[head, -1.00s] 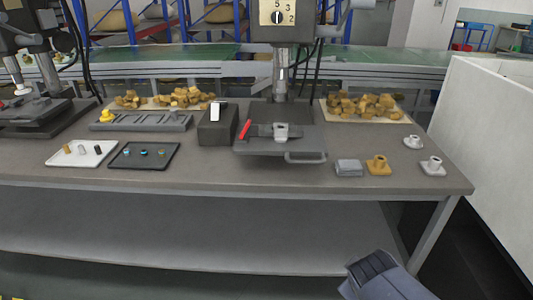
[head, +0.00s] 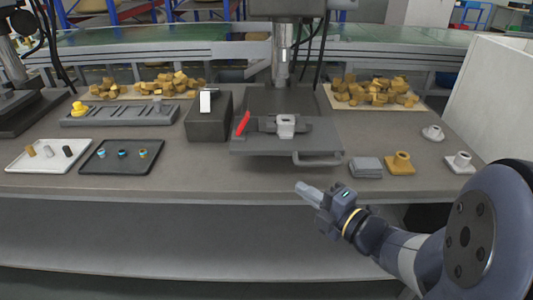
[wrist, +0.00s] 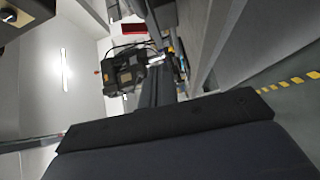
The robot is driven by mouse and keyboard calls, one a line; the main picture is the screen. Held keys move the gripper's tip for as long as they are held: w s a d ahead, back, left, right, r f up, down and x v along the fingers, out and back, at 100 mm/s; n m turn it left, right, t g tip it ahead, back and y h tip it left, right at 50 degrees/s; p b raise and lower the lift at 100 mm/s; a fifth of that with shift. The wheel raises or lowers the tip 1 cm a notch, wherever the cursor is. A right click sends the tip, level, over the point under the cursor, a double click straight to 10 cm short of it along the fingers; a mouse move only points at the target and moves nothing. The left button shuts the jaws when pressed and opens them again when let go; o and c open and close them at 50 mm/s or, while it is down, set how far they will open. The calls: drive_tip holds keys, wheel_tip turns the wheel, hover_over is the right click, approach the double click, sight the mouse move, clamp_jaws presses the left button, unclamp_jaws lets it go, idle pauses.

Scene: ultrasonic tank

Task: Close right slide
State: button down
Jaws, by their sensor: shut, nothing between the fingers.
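The right slide (head: 270,144) is a dark grey plate under the middle drill press in the head view. It juts toward the table's front, with a bar handle (head: 318,161) at its front right. A clamp fixture holding a pale part (head: 286,126) sits on it. My gripper (head: 301,187) is shut and empty. It appears in front of and below the handle, near the table's front edge, with a visible gap to the handle. The wrist view looks past dark parts of my own arm and does not clearly show the slide.
A red lever (head: 243,123) stands at the slide's left, beside a dark box (head: 208,118). A grey block (head: 365,167), a brass-coloured part (head: 400,164) and pale flanged parts (head: 460,162) lie to the right. A black tray (head: 122,168) is at left. The lower shelf (head: 170,232) is bare.

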approach(260, 152)
drive_tip(key=shift+n+y, duration=0.4)
drive_tip(key=x, duration=0.4)
drive_tip(key=shift+w+a+f, duration=0.1)
drive_tip(key=shift+a+f, duration=0.05)
drive_tip(key=shift+a, duration=0.4)
drive_tip(key=shift+w, duration=0.75)
